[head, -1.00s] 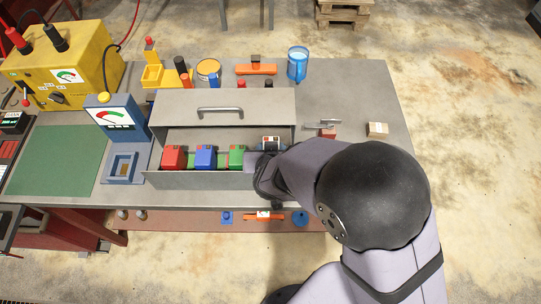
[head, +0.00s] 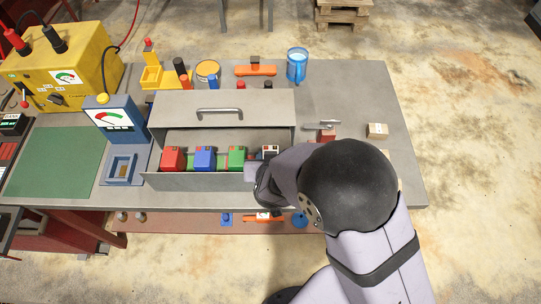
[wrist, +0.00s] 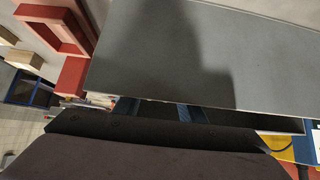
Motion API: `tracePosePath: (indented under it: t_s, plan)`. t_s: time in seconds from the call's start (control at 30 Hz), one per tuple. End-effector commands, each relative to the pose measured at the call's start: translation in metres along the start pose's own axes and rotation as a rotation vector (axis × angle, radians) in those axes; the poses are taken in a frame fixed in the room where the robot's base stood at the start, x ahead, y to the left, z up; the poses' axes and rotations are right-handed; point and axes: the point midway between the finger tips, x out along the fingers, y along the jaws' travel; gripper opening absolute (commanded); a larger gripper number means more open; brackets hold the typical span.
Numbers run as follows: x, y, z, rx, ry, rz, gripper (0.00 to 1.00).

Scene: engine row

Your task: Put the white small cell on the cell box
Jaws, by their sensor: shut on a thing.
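The white small cell (head: 270,152) shows in the head view with a white body and dark and red parts on top. It is at the right end of a row inside the grey metal cell box (head: 225,101), beside the green cell (head: 237,156). My gripper (head: 262,168) is at the box's front right, shut on the white cell; its fingers are mostly hidden behind my wrist. Whether the cell touches the box floor cannot be told. In the wrist view a grey panel and dark parts fill most of the picture, and the cell is not clear.
A red cell (head: 173,158) and a blue cell (head: 205,157) stand left of the green one. A blue gauge (head: 117,118) is left of the box.

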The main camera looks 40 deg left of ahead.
Motion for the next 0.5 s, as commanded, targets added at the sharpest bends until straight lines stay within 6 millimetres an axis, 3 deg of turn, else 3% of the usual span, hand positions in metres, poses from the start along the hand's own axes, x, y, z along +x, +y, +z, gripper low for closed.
tracePosePath:
  t_s: [0.03,0.1,0.5]
  plan:
    - [0.0008,0.0,0.0007,0.0,0.0,0.0,0.41]
    - [0.0005,0.0,0.0005,0.0,0.0,0.0,0.55]
    - [-0.003,0.0,-0.0031,0.0,0.0,0.0,0.55]
